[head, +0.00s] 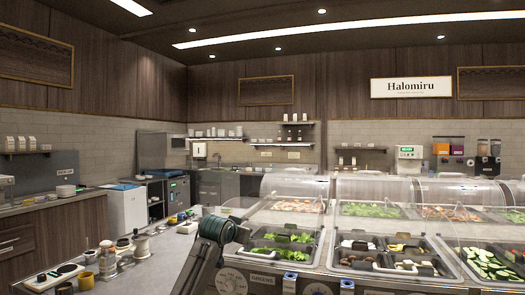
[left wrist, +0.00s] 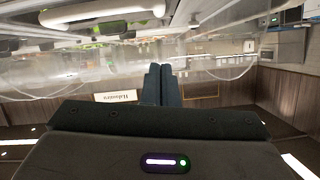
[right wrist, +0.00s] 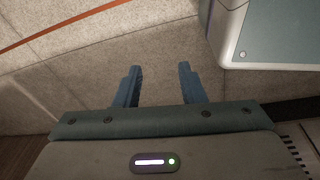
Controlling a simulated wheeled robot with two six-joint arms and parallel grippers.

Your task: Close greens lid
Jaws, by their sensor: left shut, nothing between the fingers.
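The greens well (head: 262,262) is in the front row of the counter in the head view, with a GREENS label on the panel below it. Leafy greens (head: 290,237) show in its pans, so it is uncovered from above. A clear curved lid (head: 240,204) shows faintly behind my left gripper; its exact edges are hard to tell. My left gripper (left wrist: 160,70) is shut and empty, beside the well's left edge. Clear curved plastic (left wrist: 215,62) shows around its fingers in the left wrist view. My right gripper (right wrist: 158,80) is open and empty, outside the head view.
Other wells (head: 385,270) with vegetables continue to the right, and clear domed lids (head: 375,188) stand over the back row. A grey worktop (head: 150,262) with cups and a scale lies left of my left arm. The right wrist view shows floor tiles (right wrist: 70,60) and a grey cabinet corner (right wrist: 270,35).

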